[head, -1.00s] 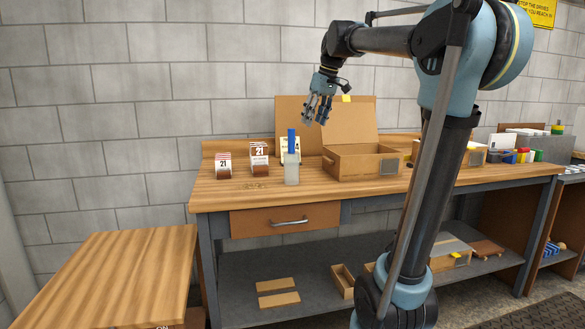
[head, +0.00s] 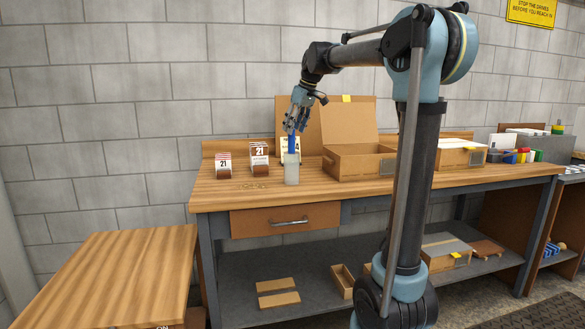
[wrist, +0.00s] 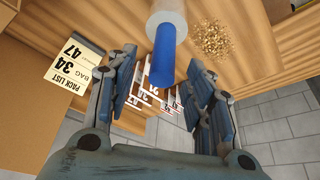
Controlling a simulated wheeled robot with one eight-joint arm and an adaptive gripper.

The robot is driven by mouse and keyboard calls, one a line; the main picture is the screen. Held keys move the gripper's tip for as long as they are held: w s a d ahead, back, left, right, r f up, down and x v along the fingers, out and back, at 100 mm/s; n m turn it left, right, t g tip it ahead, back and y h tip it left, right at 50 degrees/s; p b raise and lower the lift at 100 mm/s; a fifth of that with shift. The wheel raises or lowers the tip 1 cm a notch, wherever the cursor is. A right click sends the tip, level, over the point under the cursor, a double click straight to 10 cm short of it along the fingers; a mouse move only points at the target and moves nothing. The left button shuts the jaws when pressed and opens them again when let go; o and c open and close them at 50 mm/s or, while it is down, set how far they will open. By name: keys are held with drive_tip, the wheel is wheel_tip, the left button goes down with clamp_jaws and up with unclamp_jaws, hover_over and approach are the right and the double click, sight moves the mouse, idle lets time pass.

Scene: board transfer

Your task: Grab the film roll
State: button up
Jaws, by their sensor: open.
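The film roll (head: 291,171) is a pale upright cylinder with a blue handle on top, standing on the workbench (head: 225,196) near its front. In the wrist view, its pale body (wrist: 166,15) is at the top and the blue handle (wrist: 163,58) points down between my fingers. My gripper (head: 294,128) points down above the roll. In the wrist view my gripper (wrist: 163,72) is open, with one finger on each side of the blue handle. I see gaps on both sides; the fingers do not appear to touch it.
Desk calendars (head: 260,160) stand left of the roll. A pack list card (wrist: 77,67) stands close behind it. An open cardboard box (head: 352,166) is to the right. Small golden pieces (wrist: 212,39) lie on the bench. The front-left bench top is otherwise clear.

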sight(289, 142)
drive_tip(key=shift+x, duration=3.85)
drive_tip(key=shift+a, duration=0.15)
clamp_jaws()
